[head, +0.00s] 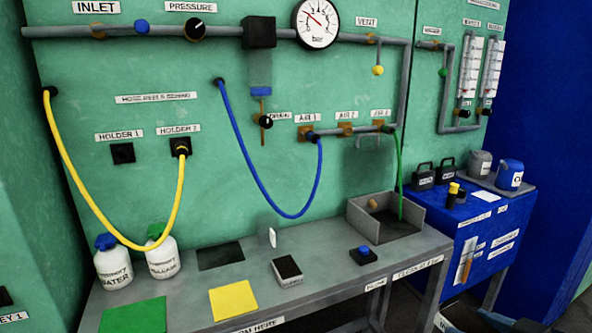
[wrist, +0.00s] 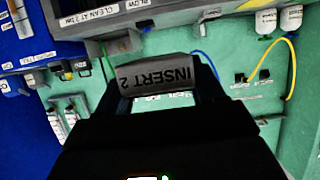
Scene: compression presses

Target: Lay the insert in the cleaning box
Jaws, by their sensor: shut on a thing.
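The insert (wrist: 155,76) is a grey piece marked "INSERT 2", its lettering upside down in the wrist view. My gripper (wrist: 158,86) is shut on it, with one dark finger at each end. The gripper and insert do not show in the head view. The cleaning box (head: 362,222) is a grey open-topped box at the right end of the bench in the head view. A small tan thing (head: 373,204) shows inside it at the back left, and the green hose (head: 400,175) hangs down into it. Its floor looks dark.
The grey bench (head: 325,260) carries a blue button (head: 363,252), a dark-topped block (head: 287,270), a small upright white piece (head: 272,237) and coloured mats. Blue (head: 265,170) and yellow (head: 85,205) hoses hang above. A blue cabinet (head: 500,225) with bottles stands right.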

